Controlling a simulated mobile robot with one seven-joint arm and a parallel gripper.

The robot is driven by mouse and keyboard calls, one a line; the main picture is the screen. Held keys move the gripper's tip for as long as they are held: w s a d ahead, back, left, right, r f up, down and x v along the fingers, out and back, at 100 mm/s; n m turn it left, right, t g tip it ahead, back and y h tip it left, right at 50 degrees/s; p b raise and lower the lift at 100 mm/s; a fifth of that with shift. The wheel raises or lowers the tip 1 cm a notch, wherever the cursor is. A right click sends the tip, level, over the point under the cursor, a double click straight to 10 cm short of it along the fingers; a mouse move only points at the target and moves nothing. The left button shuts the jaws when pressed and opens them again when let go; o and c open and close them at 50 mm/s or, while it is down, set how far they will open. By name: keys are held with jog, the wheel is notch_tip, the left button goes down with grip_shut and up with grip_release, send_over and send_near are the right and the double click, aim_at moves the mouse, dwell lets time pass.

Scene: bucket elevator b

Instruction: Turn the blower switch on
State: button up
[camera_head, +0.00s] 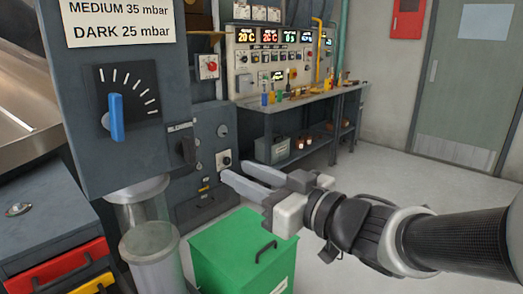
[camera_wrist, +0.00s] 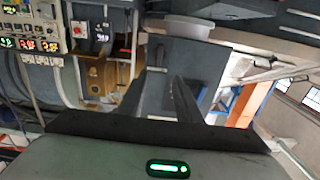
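The grey control cabinet stands left of centre in the head view. A black rotary handle (camera_head: 185,150) sits on its front, under a small label (camera_head: 180,127) too small to read with certainty; it may be the blower switch. A smaller dark knob on a pale plate (camera_head: 223,160) is to its right. My gripper (camera_head: 232,169) points left toward the cabinet, with its fingertips near this pale plate in the picture; I cannot tell whether they touch. The two fingers are apart with nothing between them. They also show in the wrist view (camera_wrist: 167,78).
A large blue pointer dial (camera_head: 117,117) is on the grey box at upper left. A green bin (camera_head: 243,255) with a black handle stands below my gripper. Clear cylinders (camera_head: 150,255) stand left of it. A workbench (camera_head: 300,101) is behind. The floor at right is free.

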jog(key=p, duration=0.9)
send_near(193, 150)
jog(key=b+x, duration=0.1)
jog(key=x, duration=0.7)
jog(key=shift+w+a, duration=0.1)
jog(key=shift+a, duration=0.1)
jog(key=shift+c, duration=0.2)
grip_shut()
